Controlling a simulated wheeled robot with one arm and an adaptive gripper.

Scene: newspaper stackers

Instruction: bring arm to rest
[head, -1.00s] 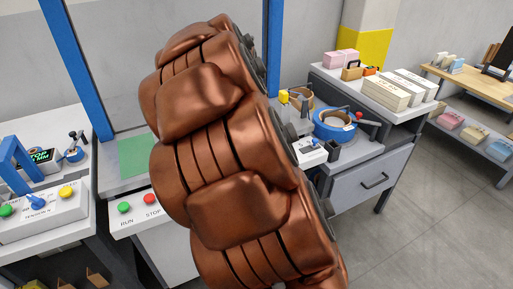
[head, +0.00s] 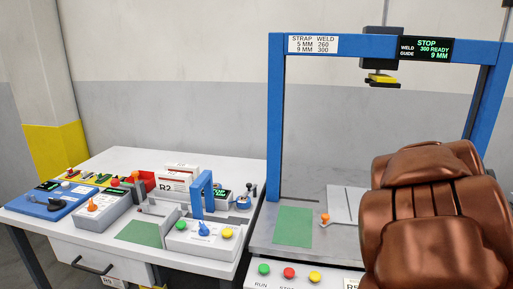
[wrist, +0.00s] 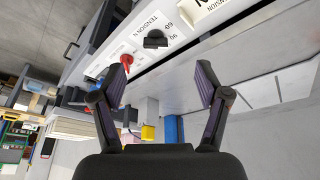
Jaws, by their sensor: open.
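My gripper (wrist: 160,85) shows in the wrist view with its two dark fingers spread wide apart and nothing between them. Beyond the fingertips is a white panel (wrist: 150,30) marked TENSION N, with a black knob (wrist: 155,40) and a red knob (wrist: 126,58). The fingers look apart from it, though the exact gap is hard to tell. In the head view my copper-coloured arm fills the lower right, and the gripper itself is out of that picture.
A blue strapping frame (head: 276,130) stands over a grey bench with a green pad (head: 294,226) and RUN and STOP buttons. A white table (head: 110,165) at left holds control boxes, a blue scale (head: 50,203) and a small blue arch (head: 201,195). Grey floor shows in the wrist view.

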